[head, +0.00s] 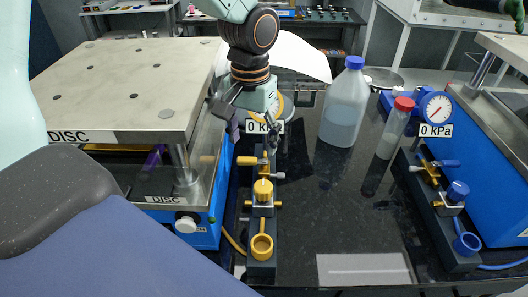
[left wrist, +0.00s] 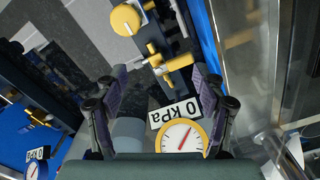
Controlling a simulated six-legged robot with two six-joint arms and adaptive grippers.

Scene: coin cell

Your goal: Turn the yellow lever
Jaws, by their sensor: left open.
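The yellow lever (head: 246,160) points to the left from a valve on the dark block (head: 262,205) in the head view. In the left wrist view the yellow lever (left wrist: 178,62) lies between my fingertips, beyond them. My left gripper (head: 254,132) is open and empty, pointing down above and behind the valve; its two fingers also show in the left wrist view (left wrist: 159,72). I see no contact with the lever. The gauge with the yellow rim (left wrist: 182,137) reads near zero beside its 0 kPa label (left wrist: 172,113). My right gripper is not in view.
A yellow knob (head: 263,190) and a yellow cup (head: 262,246) stand nearer on the block. A metal-topped blue press (head: 130,85) is close on the left. A blue lever (head: 445,163) sits on the right-hand valve block.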

